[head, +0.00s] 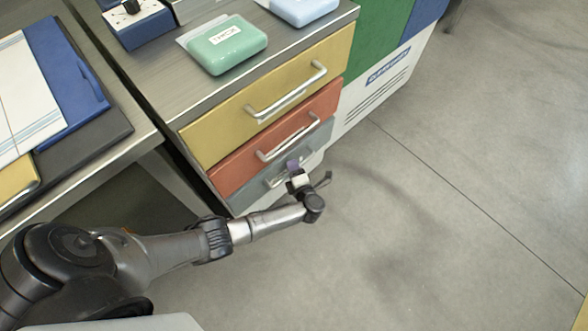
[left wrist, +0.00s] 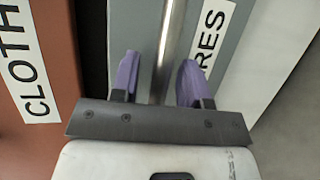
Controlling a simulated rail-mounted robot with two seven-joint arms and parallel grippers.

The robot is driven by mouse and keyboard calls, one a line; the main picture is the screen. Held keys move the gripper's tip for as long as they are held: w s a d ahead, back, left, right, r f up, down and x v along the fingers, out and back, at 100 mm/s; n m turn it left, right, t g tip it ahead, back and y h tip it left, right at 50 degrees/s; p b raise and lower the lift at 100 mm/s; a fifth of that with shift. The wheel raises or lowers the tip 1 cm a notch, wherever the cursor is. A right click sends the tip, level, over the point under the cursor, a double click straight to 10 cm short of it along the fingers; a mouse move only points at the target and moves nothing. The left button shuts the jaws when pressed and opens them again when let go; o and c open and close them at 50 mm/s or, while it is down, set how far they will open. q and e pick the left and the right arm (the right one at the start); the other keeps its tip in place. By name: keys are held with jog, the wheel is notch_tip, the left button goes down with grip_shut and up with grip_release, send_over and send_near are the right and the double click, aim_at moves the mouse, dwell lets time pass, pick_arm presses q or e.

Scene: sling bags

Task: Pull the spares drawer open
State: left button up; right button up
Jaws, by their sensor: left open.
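The spares drawer (head: 237,199) is the grey bottom drawer of the cabinet in the head view. Its front looks flush with the drawers above. In the left wrist view the grey front (left wrist: 226,62) carries a white label, partly covered, with "RES" readable. Its metal bar handle (left wrist: 168,40) runs between the two purple fingers of my left gripper (left wrist: 160,78). The fingers are open, one on each side of the bar, with visible gaps. In the head view my left gripper (head: 293,170) is at this handle and hides part of it. My right gripper is not in view.
A red drawer (head: 235,172), labelled "CLOTH" in the wrist view, and a yellow drawer (head: 220,125) sit above, both with bar handles. A green case (head: 228,45) lies on the cabinet top. A desk stands at left. The floor (head: 430,200) right of the cabinet is clear.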

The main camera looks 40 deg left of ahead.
pick_arm(q)
jog(key=shift+c, duration=0.3)
grip_shut()
jog(key=shift+d, duration=0.1)
